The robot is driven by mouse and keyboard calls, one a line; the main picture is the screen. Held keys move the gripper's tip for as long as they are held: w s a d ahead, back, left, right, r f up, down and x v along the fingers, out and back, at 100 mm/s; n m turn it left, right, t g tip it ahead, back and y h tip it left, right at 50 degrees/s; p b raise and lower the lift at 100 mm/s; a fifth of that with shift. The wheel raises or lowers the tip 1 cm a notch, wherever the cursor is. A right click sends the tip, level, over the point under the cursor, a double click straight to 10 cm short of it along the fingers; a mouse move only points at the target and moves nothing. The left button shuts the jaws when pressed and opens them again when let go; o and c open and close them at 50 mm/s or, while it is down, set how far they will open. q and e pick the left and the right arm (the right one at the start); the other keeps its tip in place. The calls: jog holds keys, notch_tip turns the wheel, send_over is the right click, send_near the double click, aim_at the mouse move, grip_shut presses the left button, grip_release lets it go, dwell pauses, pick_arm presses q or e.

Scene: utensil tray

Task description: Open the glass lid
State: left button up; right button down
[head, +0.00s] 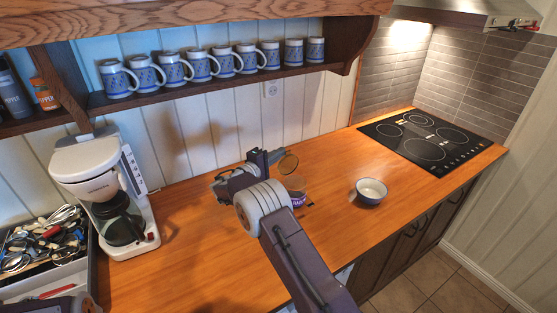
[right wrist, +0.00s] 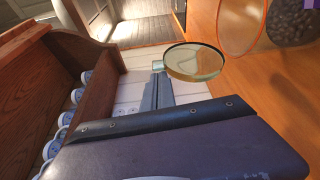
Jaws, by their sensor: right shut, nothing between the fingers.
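A glass jar (head: 296,187) with a purple label stands on the wooden counter, partly hidden behind my right arm. Its round glass lid (head: 288,163) is tilted up at the jar's back, off the mouth. My left gripper's fingers are not visible.
A coffee maker (head: 103,192) and a utensil tray (head: 50,277) stand on the left. Mugs (head: 173,70) line the shelf above. The counter between bowl and cooktop is clear.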

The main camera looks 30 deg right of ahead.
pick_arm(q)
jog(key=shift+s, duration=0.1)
pick_arm(e)
jog(key=shift+r, duration=0.1)
